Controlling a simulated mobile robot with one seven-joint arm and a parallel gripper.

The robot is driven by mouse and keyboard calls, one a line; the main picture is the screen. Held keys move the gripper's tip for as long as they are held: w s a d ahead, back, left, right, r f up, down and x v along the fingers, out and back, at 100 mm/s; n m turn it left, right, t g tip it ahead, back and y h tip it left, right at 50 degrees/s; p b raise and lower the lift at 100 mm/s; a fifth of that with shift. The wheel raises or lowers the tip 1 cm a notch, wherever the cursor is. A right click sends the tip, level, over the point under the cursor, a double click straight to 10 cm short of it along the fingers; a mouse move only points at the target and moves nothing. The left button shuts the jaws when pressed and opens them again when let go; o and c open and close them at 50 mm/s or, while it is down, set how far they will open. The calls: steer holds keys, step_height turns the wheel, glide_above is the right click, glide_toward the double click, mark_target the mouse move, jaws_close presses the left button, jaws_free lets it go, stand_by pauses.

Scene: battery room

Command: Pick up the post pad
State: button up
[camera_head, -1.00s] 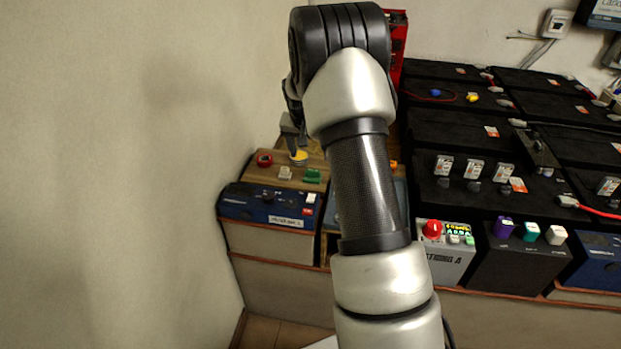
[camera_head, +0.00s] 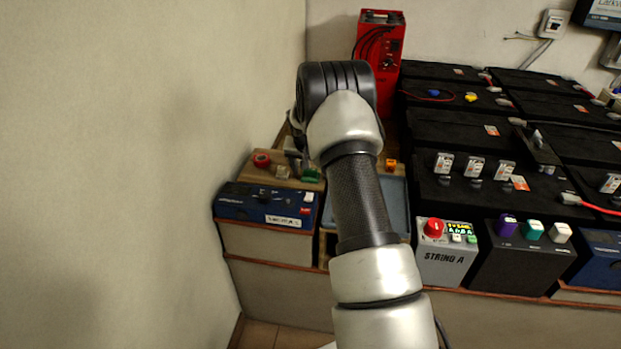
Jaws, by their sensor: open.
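I cannot tell for sure which item is the post pad. Small items lie on a wooden board (camera_head: 252,174) at the left: a red ring-shaped item (camera_head: 261,159), a small pale block (camera_head: 283,172) and a green block (camera_head: 311,174). The round yellow item seen earlier on the board is now hidden behind my gripper or arm. My gripper (camera_head: 293,160) shows only in part, low over the board between the pale and green blocks. It is open; whether it touches anything is hidden.
A blue case (camera_head: 240,203) stands in front of the board, close to the left wall. A blue-grey tray (camera_head: 396,205) lies right of my arm. A red charger (camera_head: 380,45) stands behind. Black batteries (camera_head: 450,130) and the STRING A box (camera_head: 442,262) fill the right.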

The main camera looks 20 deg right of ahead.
mark_target(311, 169)
steer(key=c, duration=1.1)
step_height(311, 169, up, 10)
steer(key=shift+r+p, duration=0.1)
steer(key=shift+p, duration=1.15)
steer(key=shift+c, duration=0.2)
steer(key=o, duration=0.5)
steer(key=c, duration=0.4)
